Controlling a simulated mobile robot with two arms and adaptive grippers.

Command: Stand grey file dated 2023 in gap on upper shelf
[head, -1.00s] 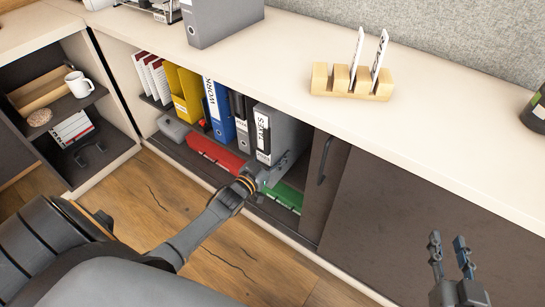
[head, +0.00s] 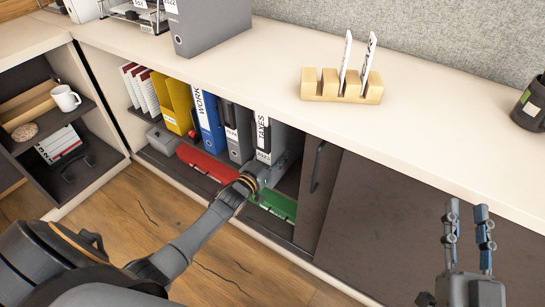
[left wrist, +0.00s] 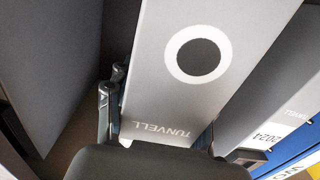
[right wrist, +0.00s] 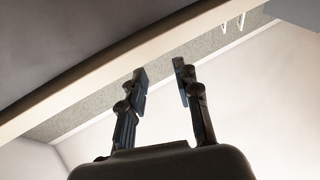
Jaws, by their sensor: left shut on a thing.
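The grey file labelled TAXES (head: 263,133) is upright at the right end of the file row on the upper shelf. The small date on its spine is hard to read. My left gripper (head: 262,178) is shut on its lower part; the left wrist view shows the fingers either side of its grey spine (left wrist: 175,95), with a round hole and the word TUNVELL. Whether its base touches the shelf is hidden. A grey file dated 2024 (left wrist: 262,125) stands beside it. My right gripper (head: 468,235) is open and empty, in front of the cabinet.
A blue WORK file (head: 208,122) and yellow holder (head: 178,105) stand to the left. Red (head: 207,160) and green (head: 277,204) items lie below. A sliding door (head: 318,185) borders the opening at right. A grey binder (head: 205,28) and wooden card holder (head: 342,86) stand on the top.

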